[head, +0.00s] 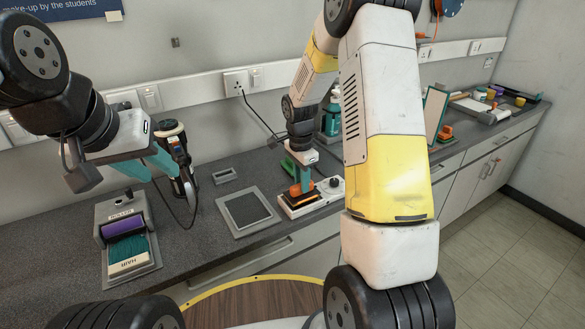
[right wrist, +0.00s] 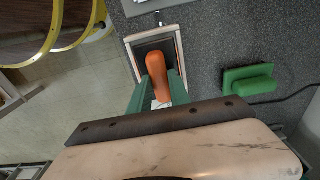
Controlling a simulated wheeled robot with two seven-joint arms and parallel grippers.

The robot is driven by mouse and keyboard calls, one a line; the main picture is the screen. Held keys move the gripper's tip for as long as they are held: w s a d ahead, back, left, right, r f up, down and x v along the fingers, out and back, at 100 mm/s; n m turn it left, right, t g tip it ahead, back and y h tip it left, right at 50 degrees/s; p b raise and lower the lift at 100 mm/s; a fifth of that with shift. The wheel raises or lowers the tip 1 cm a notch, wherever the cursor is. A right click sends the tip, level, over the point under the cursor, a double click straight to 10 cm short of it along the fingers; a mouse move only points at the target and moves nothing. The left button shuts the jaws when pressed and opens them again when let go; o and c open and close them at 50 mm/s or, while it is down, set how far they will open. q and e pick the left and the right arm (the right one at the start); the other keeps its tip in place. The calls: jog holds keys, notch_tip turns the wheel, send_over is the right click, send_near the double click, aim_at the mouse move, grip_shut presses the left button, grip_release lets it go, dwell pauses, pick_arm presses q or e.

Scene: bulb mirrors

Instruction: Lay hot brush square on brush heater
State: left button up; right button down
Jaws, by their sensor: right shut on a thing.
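The brush heater (head: 311,204) is a pale box with a dark top and a white knob end on the counter. It also shows in the right wrist view (right wrist: 129,47) as a light frame around a dark plate. My right gripper (head: 303,183) is shut on the orange-handled hot brush (right wrist: 157,76), over the heater. The handle runs roughly along the heater's length, slightly turned. The brush's underside is hidden, so I cannot tell whether it touches the plate. My left gripper (head: 160,177) is open and empty above the counter, at the left.
A green block (right wrist: 250,80) lies beside the heater. A grey tray with a dark pad (head: 247,209) is left of the heater. A stand with a purple roller (head: 124,225) is further left. A black cable runs behind the heater.

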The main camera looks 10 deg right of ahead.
jog(key=c, duration=0.7)
grip_release()
jog(key=shift+r, duration=3.5)
